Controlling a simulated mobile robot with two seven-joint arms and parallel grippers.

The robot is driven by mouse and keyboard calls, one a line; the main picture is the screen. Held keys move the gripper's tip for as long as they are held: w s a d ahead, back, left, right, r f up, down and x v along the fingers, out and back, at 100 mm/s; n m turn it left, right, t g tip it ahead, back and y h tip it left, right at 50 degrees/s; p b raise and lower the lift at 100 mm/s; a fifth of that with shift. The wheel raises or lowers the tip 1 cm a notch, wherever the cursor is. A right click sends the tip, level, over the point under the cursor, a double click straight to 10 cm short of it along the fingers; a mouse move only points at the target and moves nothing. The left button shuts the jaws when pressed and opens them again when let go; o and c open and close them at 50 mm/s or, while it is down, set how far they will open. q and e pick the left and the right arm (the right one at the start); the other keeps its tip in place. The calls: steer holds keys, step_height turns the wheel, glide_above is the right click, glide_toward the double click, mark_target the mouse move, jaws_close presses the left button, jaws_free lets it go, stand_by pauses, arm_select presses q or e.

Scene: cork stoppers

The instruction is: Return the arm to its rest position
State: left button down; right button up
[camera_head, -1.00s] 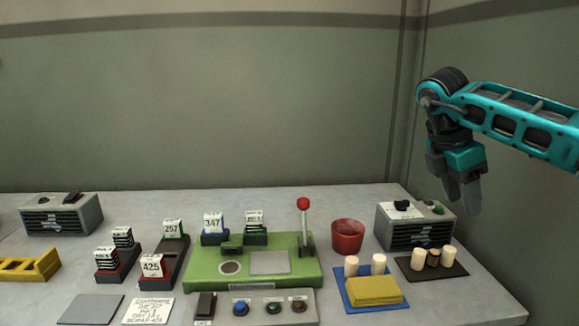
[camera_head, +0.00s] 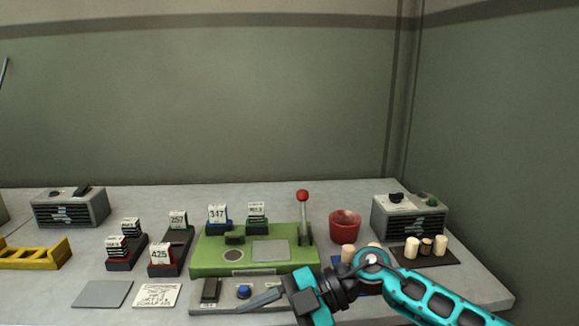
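My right arm enters from the lower right, and my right gripper (camera_head: 262,300) is low over the front of the table, above the grey button panel (camera_head: 213,293). Its grey fingers point left. They are seen edge-on, so I cannot tell whether they are open or shut, and I see nothing held. The arm covers part of the blue mat and the right side of the button panel. Cork stoppers (camera_head: 411,248) stand on a dark mat (camera_head: 457,261) at the right, and another cork (camera_head: 348,253) shows behind my wrist. My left gripper is not in view.
A green base (camera_head: 210,263) with a red-knobbed lever (camera_head: 303,215) stands mid-table. A red cup (camera_head: 345,227) and a grey vented box (camera_head: 408,220) stand to its right. Numbered card holders (camera_head: 160,260) and a yellow rack (camera_head: 35,254) are at the left.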

steer(key=s+d+f+m+t+h, duration=0.2)
steer(key=d+f+m+t+h, duration=0.2)
steer(key=d+f+m+t, duration=0.65)
steer(key=s+d+f+m+t+h, duration=0.2)
steer(key=d+f+m+t+h, duration=0.4)
steer(key=m, duration=0.8)
steer(key=s+d+f+m+g+h, duration=0.1)
steer(key=s+d+f+g, duration=0.1)
steer(key=s+d+f, duration=0.3)
steer(key=s+f, duration=0.1)
steer(key=s, duration=0.3)
steer(key=shift+d+f+h, duration=0.15)
steer(key=shift+d+h, duration=0.15)
steer(key=shift+g, duration=0.25)
